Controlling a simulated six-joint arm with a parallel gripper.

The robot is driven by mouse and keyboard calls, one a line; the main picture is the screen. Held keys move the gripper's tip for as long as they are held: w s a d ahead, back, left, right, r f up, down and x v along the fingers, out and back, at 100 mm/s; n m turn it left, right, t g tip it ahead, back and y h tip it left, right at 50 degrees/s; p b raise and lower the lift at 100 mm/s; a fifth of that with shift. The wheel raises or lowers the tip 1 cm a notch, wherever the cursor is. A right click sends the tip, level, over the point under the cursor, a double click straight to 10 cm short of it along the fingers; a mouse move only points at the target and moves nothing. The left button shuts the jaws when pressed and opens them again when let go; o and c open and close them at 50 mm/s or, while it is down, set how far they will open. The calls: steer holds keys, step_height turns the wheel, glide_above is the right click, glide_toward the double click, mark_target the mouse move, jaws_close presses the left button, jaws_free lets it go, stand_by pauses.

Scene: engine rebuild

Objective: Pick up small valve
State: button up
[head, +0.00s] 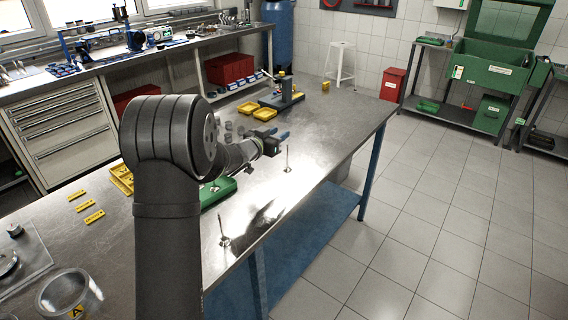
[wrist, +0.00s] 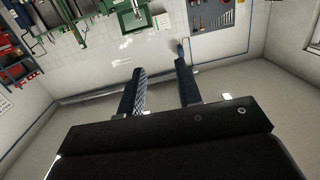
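I cannot tell which is the small one. My gripper (head: 282,134) is above the bench, close to the farther valve and to its left in the picture. In the wrist view my gripper (wrist: 161,72) has its two fingers apart with nothing between them; that view faces the room and wall, and no valve shows in it.
A green block (head: 217,192) lies beside my arm, partly hidden. Yellow trays (head: 265,113) and a dark stand (head: 283,98) are at the bench's far end. Yellow tags (head: 88,212) and a metal ring marked A (head: 70,297) are at left. The bench's right edge is close to both valves.

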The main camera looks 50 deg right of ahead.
step_height(320, 180, down, 6)
steer(key=s+t+h, duration=0.1)
steer(key=d, duration=0.6)
steer(key=shift+w+d+n, duration=0.2)
steer(key=shift+w+n, duration=0.05)
steer(key=shift+n, duration=0.05)
jaws_close()
stand_by(0.3)
